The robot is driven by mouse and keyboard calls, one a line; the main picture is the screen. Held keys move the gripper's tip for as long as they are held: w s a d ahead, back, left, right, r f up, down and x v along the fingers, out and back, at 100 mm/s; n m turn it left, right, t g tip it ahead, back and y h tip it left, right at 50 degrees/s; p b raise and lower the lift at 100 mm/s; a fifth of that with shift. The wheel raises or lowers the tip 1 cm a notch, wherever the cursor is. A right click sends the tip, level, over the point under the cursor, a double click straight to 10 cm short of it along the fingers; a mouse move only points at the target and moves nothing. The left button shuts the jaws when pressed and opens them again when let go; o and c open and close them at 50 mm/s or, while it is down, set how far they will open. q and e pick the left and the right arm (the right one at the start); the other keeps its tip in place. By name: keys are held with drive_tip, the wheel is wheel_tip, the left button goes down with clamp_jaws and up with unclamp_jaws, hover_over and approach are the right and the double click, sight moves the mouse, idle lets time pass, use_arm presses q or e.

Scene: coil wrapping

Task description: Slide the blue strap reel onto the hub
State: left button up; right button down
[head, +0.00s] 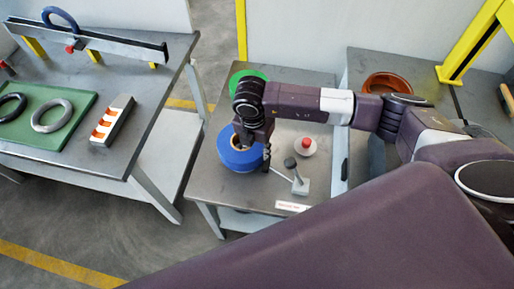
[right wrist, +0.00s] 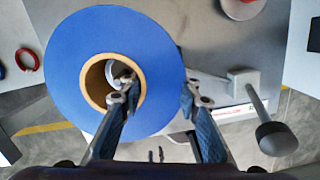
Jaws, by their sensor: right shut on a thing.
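The blue strap reel (head: 238,160) is a thick blue disc with a tan core, at the front left of the middle table. It also shows in the right wrist view (right wrist: 75,50). My right gripper (right wrist: 155,97) is shut on the reel's ring, one finger in the core and the other at the outer edge. In the head view the right gripper (head: 254,150) points down over the reel. Something metallic shows inside the core, but I cannot tell whether it is the hub. I cannot tell whether the reel touches the table. My left gripper is not in view.
A grey lever fixture (head: 291,178) with a dark knob stands just right of the reel. A white disc with a red knob (head: 305,146) is behind it, and a green reel (head: 247,78) lies at the back. A separate table (head: 150,75) stands left, across a gap.

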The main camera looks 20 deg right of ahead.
drive_tip(key=shift+w+f+b, duration=0.1)
drive_tip(key=shift+f+b, duration=0.6)
drive_tip(key=shift+f, duration=0.1)
drive_tip(key=c, duration=1.4)
unclamp_jaws()
drive_tip(key=shift+o, duration=0.2)
drive_tip(key=shift+s, duration=0.2)
drive_tip(key=shift+w+r, duration=0.1)
drive_tip(key=shift+r, duration=0.25)
drive_tip(key=r, duration=0.7)
drive_tip(key=s+r, duration=0.1)
drive_tip(key=r, duration=0.3)
drive_tip(key=shift+a+r, duration=0.1)
drive_tip(key=shift+a, duration=0.3)
